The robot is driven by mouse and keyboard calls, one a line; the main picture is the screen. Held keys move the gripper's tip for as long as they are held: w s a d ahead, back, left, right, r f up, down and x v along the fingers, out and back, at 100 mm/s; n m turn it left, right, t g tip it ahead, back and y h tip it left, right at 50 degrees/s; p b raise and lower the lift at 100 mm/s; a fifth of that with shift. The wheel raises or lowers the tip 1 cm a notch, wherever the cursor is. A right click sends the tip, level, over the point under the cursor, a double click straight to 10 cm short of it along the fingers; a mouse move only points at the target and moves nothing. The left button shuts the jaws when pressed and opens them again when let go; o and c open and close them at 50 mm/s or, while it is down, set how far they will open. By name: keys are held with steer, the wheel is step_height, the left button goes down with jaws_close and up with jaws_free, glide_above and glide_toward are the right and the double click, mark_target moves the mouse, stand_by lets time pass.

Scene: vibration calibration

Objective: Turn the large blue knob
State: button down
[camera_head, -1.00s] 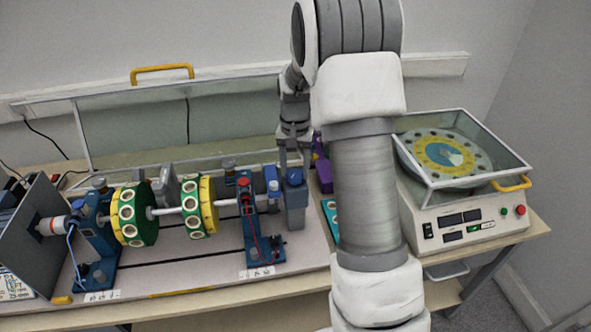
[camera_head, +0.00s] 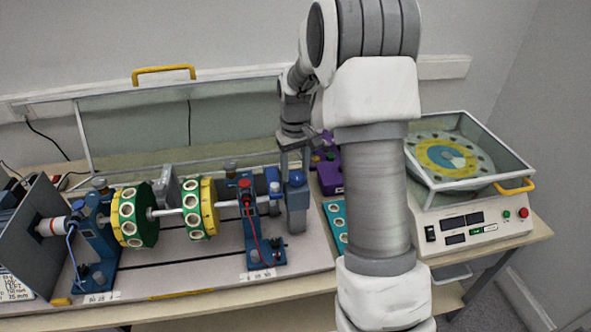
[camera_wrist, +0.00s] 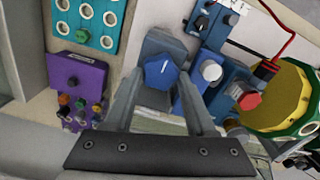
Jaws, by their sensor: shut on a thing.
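The large blue knob (camera_head: 296,178) sits on top of an upright grey block at the right end of the shaft rig. In the wrist view the knob (camera_wrist: 160,76) is faceted and has a short white line on its top. My gripper (camera_head: 294,170) points down over it. In the wrist view my gripper (camera_wrist: 161,82) has one finger on each side of the knob and is shut on it. The exact contact at the fingertips is partly hidden.
The rig's green and yellow discs (camera_head: 133,215) and a blue stand (camera_head: 250,225) are to the left. A purple box (camera_head: 329,172) and a teal holed plate (camera_head: 336,222) are to the right. A white balancing machine (camera_head: 470,220) stands further right.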

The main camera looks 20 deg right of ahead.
mark_target(295, 174)
stand_by(0.4)
steer(key=shift+c, duration=1.1)
jaws_free()
step_height(295, 174, up, 18)
steer(key=shift+f, duration=0.25)
